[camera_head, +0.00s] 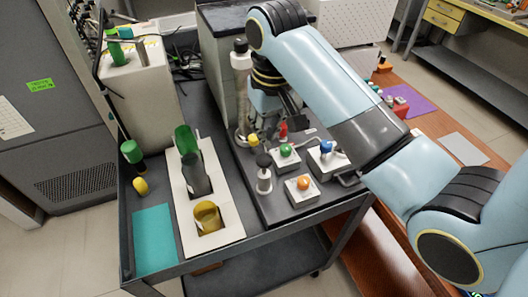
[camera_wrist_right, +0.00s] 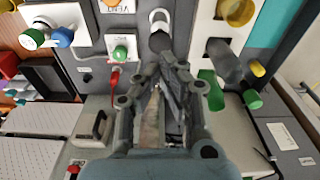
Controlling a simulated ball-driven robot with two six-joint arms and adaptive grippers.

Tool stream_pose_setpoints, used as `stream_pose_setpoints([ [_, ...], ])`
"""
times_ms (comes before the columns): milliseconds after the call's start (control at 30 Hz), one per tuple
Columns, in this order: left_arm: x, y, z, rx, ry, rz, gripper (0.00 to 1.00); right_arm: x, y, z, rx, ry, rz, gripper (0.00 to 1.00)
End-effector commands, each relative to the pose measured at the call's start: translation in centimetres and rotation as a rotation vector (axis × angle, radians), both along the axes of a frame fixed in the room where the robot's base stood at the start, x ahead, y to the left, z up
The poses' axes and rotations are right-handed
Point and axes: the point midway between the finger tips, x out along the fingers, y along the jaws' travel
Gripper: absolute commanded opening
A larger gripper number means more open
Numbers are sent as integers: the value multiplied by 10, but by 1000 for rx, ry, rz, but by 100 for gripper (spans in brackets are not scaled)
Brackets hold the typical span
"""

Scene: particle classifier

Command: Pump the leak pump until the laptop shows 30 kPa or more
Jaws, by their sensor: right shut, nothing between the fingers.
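My right gripper (camera_head: 291,113) reaches down over the dark cart top, partly hidden by its own arm. In the right wrist view its fingers (camera_wrist_right: 171,68) are shut and empty, just below a dark round knob (camera_wrist_right: 160,41) in the picture. A small white cylinder with a dark knob (camera_head: 264,172) stands upright on the cart. A taller white column with a dark top (camera_head: 240,62) stands behind it. I cannot tell for certain which one is the leak pump. I cannot make out a laptop screen or a pressure reading. My left gripper is not in view.
Valve blocks with green (camera_head: 286,149), orange (camera_head: 303,183) and blue (camera_head: 326,147) knobs stand close around the gripper. A white tray (camera_head: 225,229) holds a grey bottle and a yellow cup. A teal mat (camera_head: 155,240) lies at the cart's front left.

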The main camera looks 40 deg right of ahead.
Motion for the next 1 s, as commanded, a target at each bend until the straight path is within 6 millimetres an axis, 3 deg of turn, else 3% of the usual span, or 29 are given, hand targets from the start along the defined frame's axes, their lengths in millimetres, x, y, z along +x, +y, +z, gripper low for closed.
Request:
stream_pose_setpoints([
  [600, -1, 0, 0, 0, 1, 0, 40, 6, -1, -62, 0, 2, 0, 0],
  [1000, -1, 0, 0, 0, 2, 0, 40, 6, -1, -69, 0, 0, 0, 0],
])
